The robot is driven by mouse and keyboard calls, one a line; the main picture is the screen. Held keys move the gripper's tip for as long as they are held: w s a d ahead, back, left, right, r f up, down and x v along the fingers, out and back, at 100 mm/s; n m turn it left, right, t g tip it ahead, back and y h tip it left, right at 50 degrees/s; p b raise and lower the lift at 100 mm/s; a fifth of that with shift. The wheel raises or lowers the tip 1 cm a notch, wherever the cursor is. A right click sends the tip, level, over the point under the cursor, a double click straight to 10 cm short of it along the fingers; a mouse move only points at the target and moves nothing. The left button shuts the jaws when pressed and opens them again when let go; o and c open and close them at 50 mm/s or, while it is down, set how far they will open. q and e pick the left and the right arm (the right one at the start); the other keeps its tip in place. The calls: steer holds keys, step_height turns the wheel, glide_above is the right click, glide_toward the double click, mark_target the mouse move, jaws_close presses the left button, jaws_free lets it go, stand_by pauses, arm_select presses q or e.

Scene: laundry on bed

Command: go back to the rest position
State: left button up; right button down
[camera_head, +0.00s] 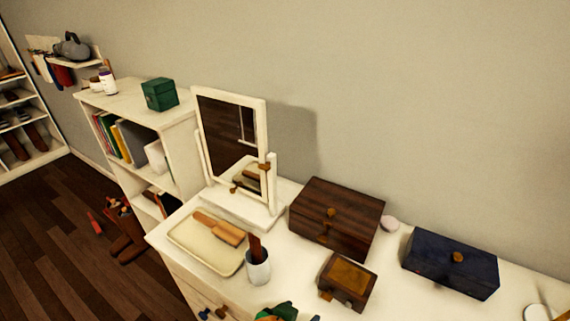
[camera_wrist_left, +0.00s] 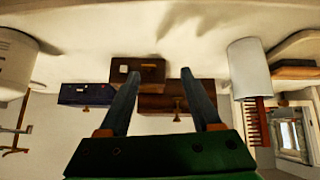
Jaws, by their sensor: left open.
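My left gripper (camera_wrist_left: 159,73) is open, with two dark fingers apart and nothing between them in the left wrist view. In the head view only a green part of it (camera_head: 282,312) shows at the bottom edge, in front of the white dresser (camera_head: 185,262). The small wooden box (camera_head: 347,280) stands just behind it on the dresser top. In the wrist view, which is upside down, that small box (camera_wrist_left: 140,69) appears beyond the fingers. My right gripper is in neither view.
On the dresser stand a mirror (camera_head: 228,140), a cream tray (camera_head: 190,252) with a brush, a white cup (camera_head: 258,268) holding a comb, a large brown box (camera_head: 335,215) and a dark blue box (camera_head: 450,265). A bookshelf (camera_head: 125,100) stands left; dark floor (camera_head: 45,220) is mostly clear.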

arm_select(q)
steer(key=s+a+f+n+g+y, duration=0.25)
steer(key=s+a, duration=0.25)
steer(key=a, duration=0.6)
steer(key=s+a+f+n+g+y, duration=0.15)
steer(key=s+a+f, duration=0.35)
steer(key=a, duration=0.5)
steer(key=s+f, duration=0.3)
steer(key=f, duration=1.4)
steer(key=s+a+f+g+y+b, duration=0.1)
steer(key=s+a+f, duration=0.1)
steer(key=s+f, duration=0.7)
steer(key=s, duration=0.3)
steer(key=shift+a+f+g, duration=0.2)
steer(key=shift+f+g, duration=0.2)
